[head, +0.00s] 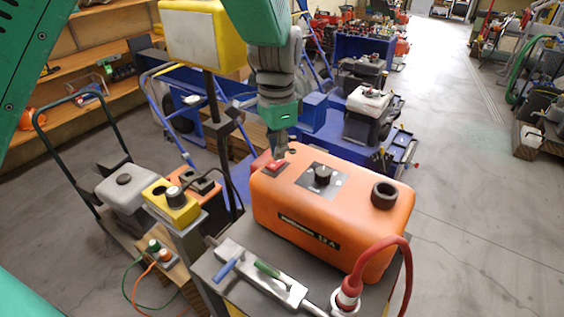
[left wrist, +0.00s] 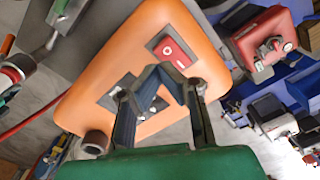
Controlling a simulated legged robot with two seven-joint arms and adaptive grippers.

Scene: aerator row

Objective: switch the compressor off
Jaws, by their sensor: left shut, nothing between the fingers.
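The compressor (head: 340,232) is a rounded orange housing on a grey stand, with a red switch (head: 275,166) at the left end of its top. In the left wrist view the red rocker switch (left wrist: 174,49) sits on a dark plate on the orange housing (left wrist: 120,55). I cannot tell which side of the rocker is pressed. My left gripper (head: 281,152) is shut and empty, fingers pointing down just above the switch. Its fingertips also show in the left wrist view (left wrist: 166,68), close beside the switch; contact is unclear. My right gripper is out of view.
A black knob (head: 322,176) and a dark round port (head: 385,194) stand on the housing's top. A red hose (head: 399,262) curves up at its right. A clamp-like tool (head: 262,275) lies in front. A yellow box on a post (head: 204,35) stands behind left.

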